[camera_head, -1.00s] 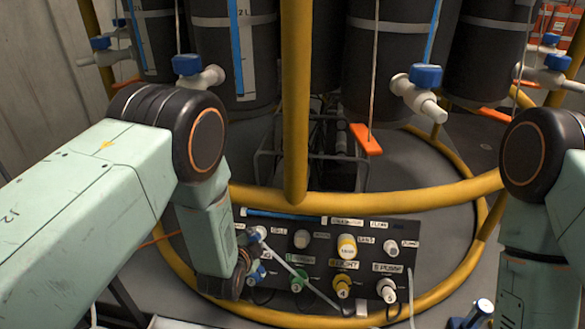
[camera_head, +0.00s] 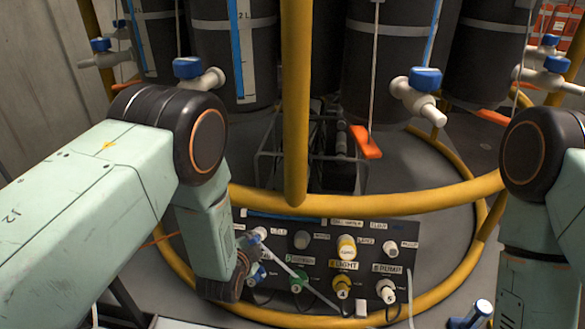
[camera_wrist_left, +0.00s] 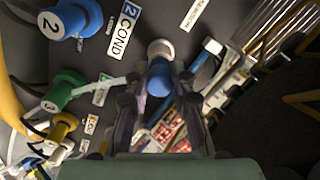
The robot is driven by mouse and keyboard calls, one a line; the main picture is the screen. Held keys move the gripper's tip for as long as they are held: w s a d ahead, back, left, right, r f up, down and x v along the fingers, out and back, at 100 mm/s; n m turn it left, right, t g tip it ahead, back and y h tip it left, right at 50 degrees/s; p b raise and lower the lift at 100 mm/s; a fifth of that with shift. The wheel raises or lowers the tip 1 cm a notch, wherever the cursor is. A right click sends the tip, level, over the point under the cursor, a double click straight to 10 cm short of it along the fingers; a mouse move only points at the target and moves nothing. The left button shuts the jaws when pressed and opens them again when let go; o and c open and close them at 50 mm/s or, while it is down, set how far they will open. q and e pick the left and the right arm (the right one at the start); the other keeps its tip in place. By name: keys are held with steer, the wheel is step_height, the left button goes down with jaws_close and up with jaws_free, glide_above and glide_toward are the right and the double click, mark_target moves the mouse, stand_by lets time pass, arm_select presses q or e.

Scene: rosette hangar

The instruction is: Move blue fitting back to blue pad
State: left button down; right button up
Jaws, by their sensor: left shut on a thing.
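In the left wrist view, a blue fitting (camera_wrist_left: 159,79) with a whitish round end sits between the two fingers of my left gripper (camera_wrist_left: 158,98), which is shut on it. In the head view, my left gripper (camera_head: 243,266) is at the left edge of the dark panel (camera_head: 320,278), and its fingers are largely hidden. A blue part marked 2 (camera_wrist_left: 72,20) shows on the panel beside a COND label (camera_wrist_left: 123,24). I cannot make out the blue pad. My right gripper is not in view.
The panel carries a green (camera_head: 298,282) and a yellow fitting (camera_head: 342,287), a pale one (camera_head: 387,291) and an upper yellow one (camera_head: 347,246). A pale hose crosses its face. A yellow rail (camera_head: 400,196) and upright post (camera_head: 296,110) stand close above.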

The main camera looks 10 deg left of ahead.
mark_target(251, 243)
arm_select(q)
steer(key=shift+s+r+p, duration=0.35)
steer(key=shift+s+p, duration=0.1)
steer(key=shift+s, duration=0.1)
steer(key=shift+s+r, duration=0.1)
steer(key=shift+p+v, duration=1.4)
steer(key=shift+v, duration=0.3)
steer(key=shift+s, duration=0.1)
steer(key=shift+a+r, duration=0.1)
